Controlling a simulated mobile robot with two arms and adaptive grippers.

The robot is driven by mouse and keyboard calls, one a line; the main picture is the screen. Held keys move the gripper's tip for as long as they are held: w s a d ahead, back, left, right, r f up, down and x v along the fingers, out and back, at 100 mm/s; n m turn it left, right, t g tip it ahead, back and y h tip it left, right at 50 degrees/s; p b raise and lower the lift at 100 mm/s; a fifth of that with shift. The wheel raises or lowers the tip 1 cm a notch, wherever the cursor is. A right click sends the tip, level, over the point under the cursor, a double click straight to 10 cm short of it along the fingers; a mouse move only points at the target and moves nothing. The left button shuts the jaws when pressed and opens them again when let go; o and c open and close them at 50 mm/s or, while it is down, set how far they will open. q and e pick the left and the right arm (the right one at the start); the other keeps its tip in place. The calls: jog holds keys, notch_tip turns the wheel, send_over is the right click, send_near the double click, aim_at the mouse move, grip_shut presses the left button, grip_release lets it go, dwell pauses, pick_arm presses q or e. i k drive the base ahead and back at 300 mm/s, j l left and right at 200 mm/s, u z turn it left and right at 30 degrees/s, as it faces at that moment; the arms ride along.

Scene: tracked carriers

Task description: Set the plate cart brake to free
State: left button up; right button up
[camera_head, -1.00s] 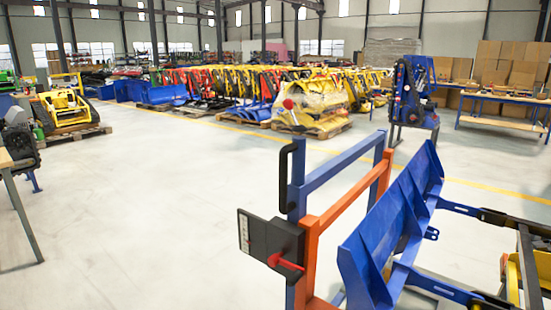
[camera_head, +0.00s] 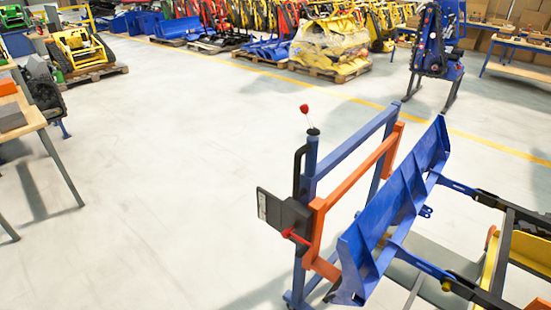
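The cart has a blue upright frame (camera_head: 349,143) with an orange frame (camera_head: 355,175) against it, at the right of centre. A long blue angled plate (camera_head: 398,200) is beside it on the right. A thin stalk with a red knob (camera_head: 304,107) rises from the near blue post. A black handle (camera_head: 299,170) is on that post. I cannot tell which part is the brake or its setting. Neither gripper is in view.
Blue arms with dark and yellow beams (camera_head: 503,260) extend right of the plate. A wooden-topped table (camera_head: 24,122) stands at the left edge. The pale floor (camera_head: 170,180) between is clear. Pallets with yellow machinery (camera_head: 332,50) stand at the back.

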aim_at(304, 108)
jog(key=i+j+z, duration=0.65)
jog(key=i+j, duration=0.55)
jog(key=i, duration=0.1)
